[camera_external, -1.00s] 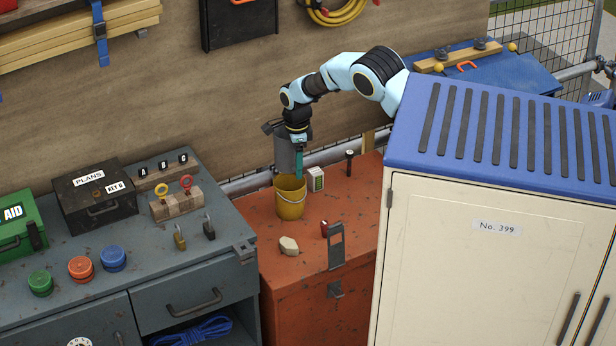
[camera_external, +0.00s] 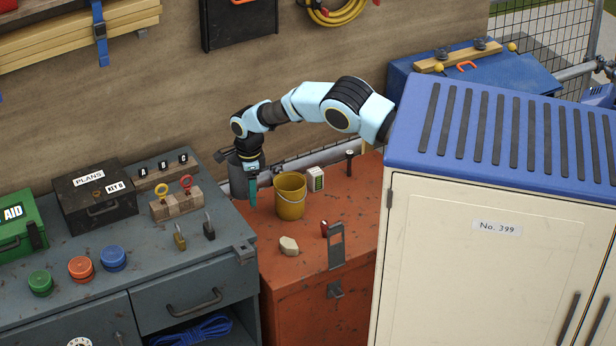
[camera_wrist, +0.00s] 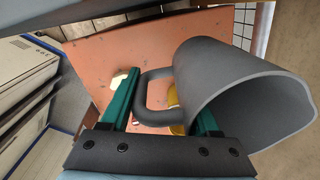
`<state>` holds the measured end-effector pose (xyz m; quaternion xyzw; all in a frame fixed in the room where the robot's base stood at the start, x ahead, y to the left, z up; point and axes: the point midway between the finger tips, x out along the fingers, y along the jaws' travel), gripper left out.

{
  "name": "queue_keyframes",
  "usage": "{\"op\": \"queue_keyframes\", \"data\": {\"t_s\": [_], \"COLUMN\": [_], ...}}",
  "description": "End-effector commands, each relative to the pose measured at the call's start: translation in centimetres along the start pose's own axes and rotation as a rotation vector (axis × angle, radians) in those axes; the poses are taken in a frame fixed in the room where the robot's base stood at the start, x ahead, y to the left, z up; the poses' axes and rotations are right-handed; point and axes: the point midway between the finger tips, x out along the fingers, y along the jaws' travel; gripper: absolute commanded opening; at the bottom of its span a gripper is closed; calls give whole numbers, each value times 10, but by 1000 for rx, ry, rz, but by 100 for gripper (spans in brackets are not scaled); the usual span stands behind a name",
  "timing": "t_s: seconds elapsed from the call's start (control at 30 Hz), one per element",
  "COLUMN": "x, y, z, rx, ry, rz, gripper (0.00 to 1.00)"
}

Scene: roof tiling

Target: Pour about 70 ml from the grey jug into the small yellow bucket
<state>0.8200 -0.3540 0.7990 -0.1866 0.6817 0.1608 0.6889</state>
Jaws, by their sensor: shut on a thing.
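The grey jug (camera_external: 238,175) is held by my gripper (camera_external: 252,190) at the left end of the orange chest, left of the bucket. In the wrist view the jug (camera_wrist: 235,90) has its handle between my green fingers (camera_wrist: 160,112). The jug looks close to upright in the outside view, its base low near the chest top; I cannot tell whether it touches. The small yellow bucket (camera_external: 290,198) stands upright on the chest with its wire handle down. In the wrist view it is mostly hidden behind the jug and finger. The liquid inside either one is not visible.
On the orange chest (camera_external: 290,255) are a white-green box (camera_external: 316,179), a pale stone-like lump (camera_external: 289,246), a small red item (camera_external: 324,229) and a dark upright item (camera_external: 349,163). The grey workbench (camera_external: 120,270) adjoins at left. The white cabinet (camera_external: 480,270) stands at right.

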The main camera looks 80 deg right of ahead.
Motion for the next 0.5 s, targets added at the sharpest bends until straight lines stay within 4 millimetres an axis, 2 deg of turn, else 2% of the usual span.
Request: {"op": "queue_keyframes", "data": {"t_s": [0.03,0.23,0.5], "x": [10,38,50], "y": [1,2,2], "z": [-1,-1,0], "rx": [0,0,1], "ry": [3,2,0], "rz": [2,2,1], "gripper": [0,0,0]}}
